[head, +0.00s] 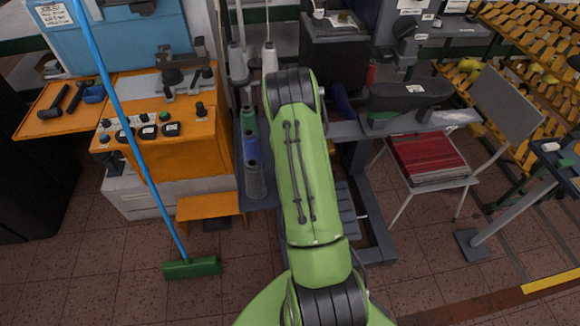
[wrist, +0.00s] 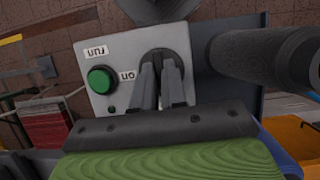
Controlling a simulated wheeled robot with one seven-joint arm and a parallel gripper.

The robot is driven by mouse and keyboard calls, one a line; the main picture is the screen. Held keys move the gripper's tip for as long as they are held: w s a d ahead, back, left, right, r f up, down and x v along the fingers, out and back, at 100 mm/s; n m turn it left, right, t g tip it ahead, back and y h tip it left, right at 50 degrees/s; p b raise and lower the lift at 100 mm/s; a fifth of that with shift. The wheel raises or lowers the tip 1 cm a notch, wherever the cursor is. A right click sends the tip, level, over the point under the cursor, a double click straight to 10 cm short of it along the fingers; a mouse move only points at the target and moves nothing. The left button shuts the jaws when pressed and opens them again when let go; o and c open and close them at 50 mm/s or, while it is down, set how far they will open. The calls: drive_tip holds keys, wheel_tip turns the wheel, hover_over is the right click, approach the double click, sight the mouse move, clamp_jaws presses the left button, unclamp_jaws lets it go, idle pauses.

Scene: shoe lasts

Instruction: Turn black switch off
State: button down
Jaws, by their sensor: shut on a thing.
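In the wrist view a light grey control box (wrist: 121,72) faces me, with a round dark switch (wrist: 159,54) on its right side. My gripper (wrist: 163,68) is in front of the switch. Its two fingers are close together and shut on the switch, covering most of it. Which way the switch is turned cannot be told. A green round button (wrist: 101,80) sits to the left on the same box, with small labels (wrist: 97,51) nearby. In the head view my green arm hides the gripper and the box.
A dark cylinder (wrist: 268,57) juts in close on the right in the wrist view. In the head view an orange machine (head: 172,135) and a blue-handled broom (head: 191,267) stand left. A chair (head: 432,162) with red items stands right. Tiled floor (head: 425,245) lies open in front.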

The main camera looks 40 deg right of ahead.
drive_tip(key=c, duration=1.2)
unclamp_jaws()
drive_tip(key=p+v, duration=0.2)
drive_tip(key=v, duration=1.3)
drive_tip(key=shift+w+d+r, duration=0.1)
drive_tip(key=shift+w+r, duration=0.1)
drive_tip(key=shift+r, duration=0.15)
